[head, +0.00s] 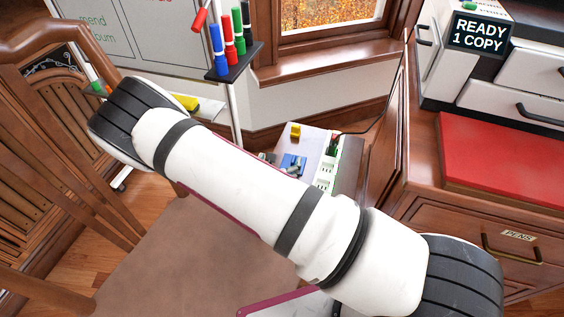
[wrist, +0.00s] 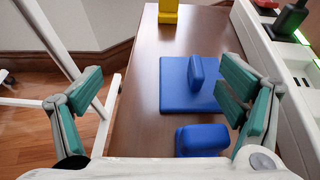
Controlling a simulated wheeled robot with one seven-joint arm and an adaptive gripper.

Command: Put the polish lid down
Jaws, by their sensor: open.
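In the wrist view a flat blue square plate with an upright blue grip (wrist: 186,98) rests on a brown wooden top (wrist: 140,125). It looks like a lid, but I cannot be sure it is the polish lid. A separate blue block (wrist: 203,140) sits on the same top, nearer the camera. My gripper (wrist: 160,92) is open, its green-padded fingers wide apart with nothing held between them. The right finger is close to the blue grip in the picture; I cannot tell whether they touch. In the head view blue shows on the small top (head: 292,162), and my arm hides most of the gripper.
A yellow object (wrist: 168,11) stands at the far end of the top. A white power strip (wrist: 275,70) with plugs runs along the right. A white stand leg (wrist: 50,35) rises at left. A wooden chair (head: 70,120) and a drawer cabinet (head: 480,225) flank the area.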

